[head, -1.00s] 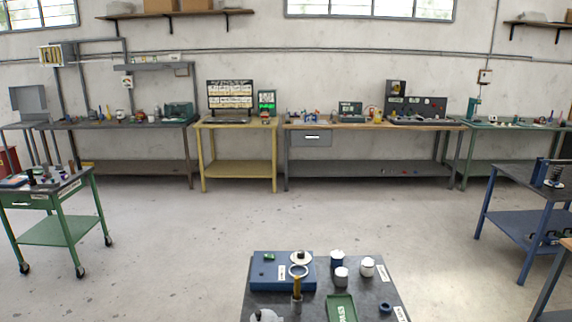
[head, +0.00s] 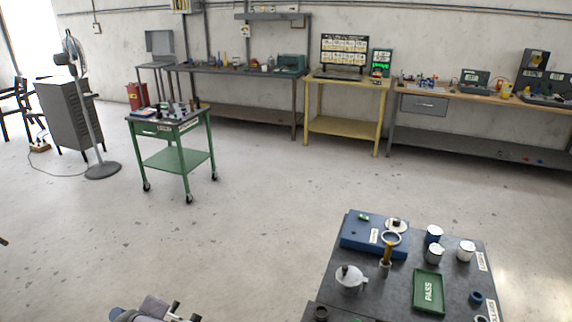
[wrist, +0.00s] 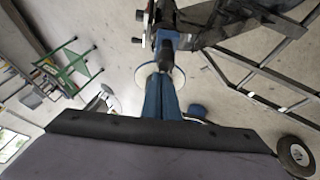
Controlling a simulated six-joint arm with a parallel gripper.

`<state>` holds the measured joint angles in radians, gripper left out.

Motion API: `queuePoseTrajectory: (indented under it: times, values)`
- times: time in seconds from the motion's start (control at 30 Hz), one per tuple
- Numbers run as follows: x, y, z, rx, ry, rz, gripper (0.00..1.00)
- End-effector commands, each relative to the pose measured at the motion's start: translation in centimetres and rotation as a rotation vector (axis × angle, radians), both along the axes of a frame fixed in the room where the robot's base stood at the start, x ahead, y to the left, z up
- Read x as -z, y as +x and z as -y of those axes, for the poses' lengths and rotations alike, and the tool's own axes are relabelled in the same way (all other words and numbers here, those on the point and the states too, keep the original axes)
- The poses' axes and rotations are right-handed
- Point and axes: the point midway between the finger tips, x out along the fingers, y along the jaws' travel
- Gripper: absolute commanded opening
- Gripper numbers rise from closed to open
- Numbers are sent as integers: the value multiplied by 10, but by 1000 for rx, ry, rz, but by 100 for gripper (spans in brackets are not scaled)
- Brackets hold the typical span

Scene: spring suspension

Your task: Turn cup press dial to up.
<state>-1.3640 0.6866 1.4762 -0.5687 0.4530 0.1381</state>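The cup press is probably the blue box (head: 355,240) on the dark bench at the lower right of the head view. It has a small green part (head: 364,217) and a pale label on top. A white round piece (head: 397,225) and a pale ring (head: 391,238) show at its right end. I cannot make out a dial or its setting. A grey-blue part with dark ends at the bottom left of the head view looks like my arm, well left of the bench. I cannot pick out my gripper's fingertips in either view. The wrist view does not clearly show the press.
The dark bench (head: 390,285) also holds a green PASS tray (head: 428,291), a white funnel-like piece (head: 350,280), a yellow-handled tool (head: 386,256) and several cups (head: 434,235). A green wheeled cart (head: 172,158) stands at left, a fan (head: 90,130) beyond it. Open floor lies between.

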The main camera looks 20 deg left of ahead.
Motion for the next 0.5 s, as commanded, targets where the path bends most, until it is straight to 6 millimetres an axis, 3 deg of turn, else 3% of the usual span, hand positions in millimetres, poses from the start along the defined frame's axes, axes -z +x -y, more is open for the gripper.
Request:
queuePoseTrajectory:
  times: [0.5]
  values:
    - [-6,12,-3,1,1,0,0]
